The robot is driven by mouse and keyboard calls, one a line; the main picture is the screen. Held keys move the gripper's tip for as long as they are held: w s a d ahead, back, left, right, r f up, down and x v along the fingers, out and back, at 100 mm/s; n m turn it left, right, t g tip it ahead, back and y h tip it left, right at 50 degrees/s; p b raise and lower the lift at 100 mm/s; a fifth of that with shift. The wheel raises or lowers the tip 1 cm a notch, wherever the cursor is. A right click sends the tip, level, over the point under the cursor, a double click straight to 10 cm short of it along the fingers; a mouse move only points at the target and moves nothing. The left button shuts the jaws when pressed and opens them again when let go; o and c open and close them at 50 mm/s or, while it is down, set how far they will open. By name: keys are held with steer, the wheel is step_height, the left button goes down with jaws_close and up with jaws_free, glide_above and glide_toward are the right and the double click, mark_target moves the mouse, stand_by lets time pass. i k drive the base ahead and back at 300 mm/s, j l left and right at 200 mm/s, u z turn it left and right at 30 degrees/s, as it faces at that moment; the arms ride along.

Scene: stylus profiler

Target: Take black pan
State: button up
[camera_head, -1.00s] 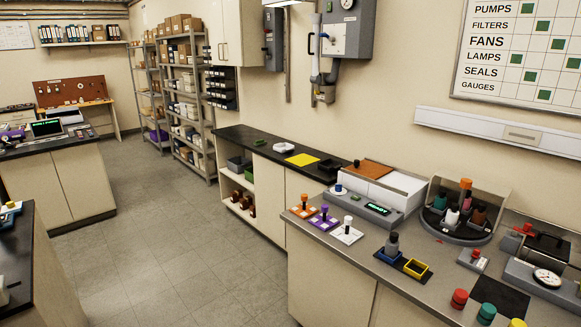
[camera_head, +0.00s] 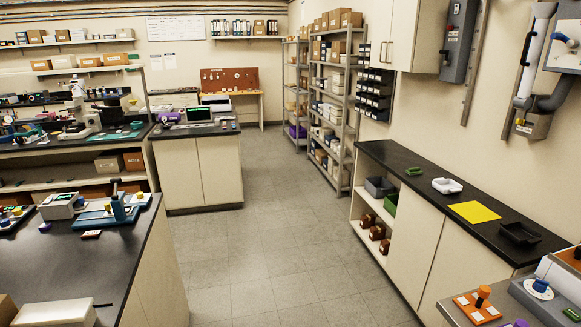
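A small black pan (camera_head: 519,233), shaped like a shallow open tray, sits on the dark countertop (camera_head: 440,196) along the right wall. It lies right of a flat yellow sheet (camera_head: 475,212) and close to the counter's right end. It looks empty and stands apart from the sheet. My gripper is not in view, so its state and its distance from the pan do not show.
A white dish (camera_head: 447,186) and a small green item (camera_head: 414,171) share that counter. A grey bench with an orange block (camera_head: 478,305) stands at lower right. A dark-topped bench (camera_head: 95,255) stands at left. The grey floor (camera_head: 265,245) between is clear.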

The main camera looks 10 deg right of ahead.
mark_target(520, 234)
steer(key=i+z, duration=0.2)
steer(key=i, duration=0.35)
steer(key=i+j+z, duration=0.2)
steer(key=i, duration=0.3)
steer(key=i+z, duration=0.2)
steer(key=i, duration=0.35)
steer(key=i+j+z, duration=0.2)
steer(key=i, duration=0.3)
steer(key=i+l+z, duration=0.15)
steer(key=i+z, duration=0.55)
steer(key=z, duration=0.15)
steer(key=i+z, duration=0.4)
steer(key=i+j+z, duration=0.2)
steer(key=i+z, duration=0.2)
steer(key=k, duration=0.05)
